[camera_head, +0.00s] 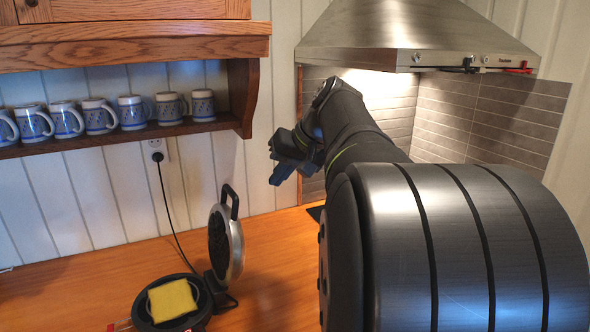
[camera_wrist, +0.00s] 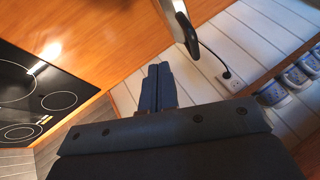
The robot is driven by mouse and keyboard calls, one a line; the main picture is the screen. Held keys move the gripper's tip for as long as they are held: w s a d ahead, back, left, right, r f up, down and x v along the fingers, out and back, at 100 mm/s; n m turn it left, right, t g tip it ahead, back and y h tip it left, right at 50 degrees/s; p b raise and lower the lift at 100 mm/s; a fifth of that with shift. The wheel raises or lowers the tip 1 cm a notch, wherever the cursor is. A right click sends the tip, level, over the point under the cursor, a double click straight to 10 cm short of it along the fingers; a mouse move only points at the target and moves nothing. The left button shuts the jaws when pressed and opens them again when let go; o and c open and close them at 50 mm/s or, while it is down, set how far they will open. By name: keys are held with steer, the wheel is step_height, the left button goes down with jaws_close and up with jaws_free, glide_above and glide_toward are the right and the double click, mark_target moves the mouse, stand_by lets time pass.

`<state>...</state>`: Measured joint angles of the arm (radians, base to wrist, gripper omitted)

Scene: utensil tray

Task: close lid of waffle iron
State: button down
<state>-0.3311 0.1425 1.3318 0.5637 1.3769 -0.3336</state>
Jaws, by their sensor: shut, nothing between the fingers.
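The waffle iron stands open on the wooden counter. Its round lid (camera_head: 226,243) is upright, with a dark patterned inner face to the left, a silver shell to the right and a black handle (camera_head: 230,203) on top. Its black base (camera_head: 196,318) lies at the bottom of the head view with a yellow square piece (camera_head: 173,300) on it. My gripper (camera_head: 278,170) is shut and empty, above and to the right of the lid, apart from it. In the wrist view my shut fingers (camera_wrist: 158,80) show, and the lid's handle (camera_wrist: 187,34) is at the top.
A cooktop (camera_wrist: 40,95) is at the left in the wrist view. A range hood (camera_head: 400,40) hangs above at the right. Several mugs (camera_head: 100,116) stand on a wall shelf (camera_head: 150,132). A black cord (camera_head: 172,215) runs from the wall socket (camera_head: 156,150) behind the lid. The counter (camera_head: 80,285) left of the iron is mostly clear.

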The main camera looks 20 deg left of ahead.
steer(key=s+a+f, duration=0.1)
steer(key=a+f, duration=0.3)
steer(key=a, duration=0.2)
steer(key=shift+s+a+f, duration=0.25)
steer(key=shift+a+f, duration=0.05)
steer(key=shift+f, duration=0.05)
